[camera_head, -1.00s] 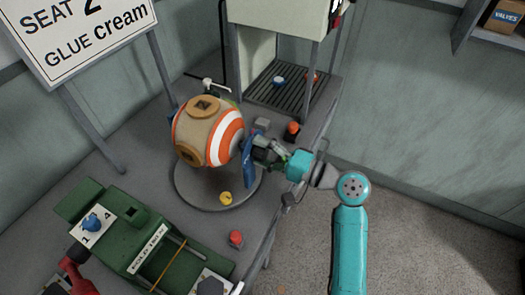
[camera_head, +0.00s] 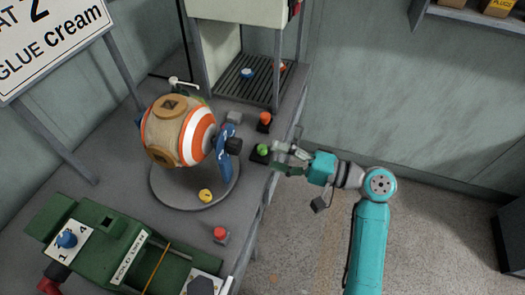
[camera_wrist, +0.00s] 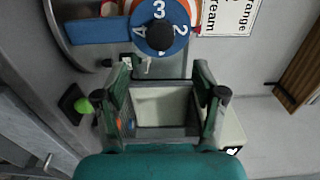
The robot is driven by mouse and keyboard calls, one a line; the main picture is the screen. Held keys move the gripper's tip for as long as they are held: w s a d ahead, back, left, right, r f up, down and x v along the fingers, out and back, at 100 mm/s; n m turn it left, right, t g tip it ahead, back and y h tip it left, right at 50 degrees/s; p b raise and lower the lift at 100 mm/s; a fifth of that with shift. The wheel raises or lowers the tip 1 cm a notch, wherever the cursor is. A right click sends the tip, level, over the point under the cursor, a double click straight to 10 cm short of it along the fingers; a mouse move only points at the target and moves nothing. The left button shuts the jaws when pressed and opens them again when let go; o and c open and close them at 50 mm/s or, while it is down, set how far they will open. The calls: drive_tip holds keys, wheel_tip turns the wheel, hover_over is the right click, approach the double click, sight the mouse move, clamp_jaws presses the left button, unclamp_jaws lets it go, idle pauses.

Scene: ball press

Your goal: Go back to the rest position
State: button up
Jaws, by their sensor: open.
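My gripper (camera_head: 280,157) is open and empty at the right edge of the table, just right of the green button. In the wrist view my gripper (camera_wrist: 160,95) shows its two fingers spread apart with nothing between them. The orange, white and tan ball (camera_head: 180,130) stands on a round grey plate (camera_head: 165,195). A blue part with a black knob (camera_head: 233,146) sits at the ball's right side, apart from my gripper. In the wrist view the blue numbered dial with its black knob (camera_wrist: 160,34) lies beyond the fingers.
The green button (camera_head: 263,150), an orange button (camera_head: 265,119) and a red button (camera_head: 220,234) line the table's right side. A green machine (camera_head: 110,250) stands at front left. A framed press with a slatted base (camera_head: 228,82) stands behind. The floor at right is open.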

drive_tip(key=shift+s+d, duration=0.15)
drive_tip(key=shift+d, duration=0.3)
drive_tip(key=s+d+f+m+t+h, duration=0.25)
drive_tip(key=s+f+h, duration=0.4)
drive_tip(key=f, duration=0.35)
drive_tip(key=s+d+f+m+t+h, duration=0.2)
drive_tip(key=s+d+f+t+h, duration=0.25)
drive_tip(key=s+f, duration=0.5)
drive_tip(key=s+d+n+h, duration=0.3)
drive_tip(key=s+d+h, duration=0.2)
drive_tip(key=s, duration=0.6)
drive_tip(key=s+r+n+t+h, duration=0.1)
drive_tip(key=s+r+n, duration=0.4)
drive_tip(key=s+r, duration=0.3)
drive_tip(key=shift+s+d+r+t, duration=0.3)
drive_tip(key=shift+s+d, duration=0.1)
drive_tip(key=shift+s, duration=0.2)
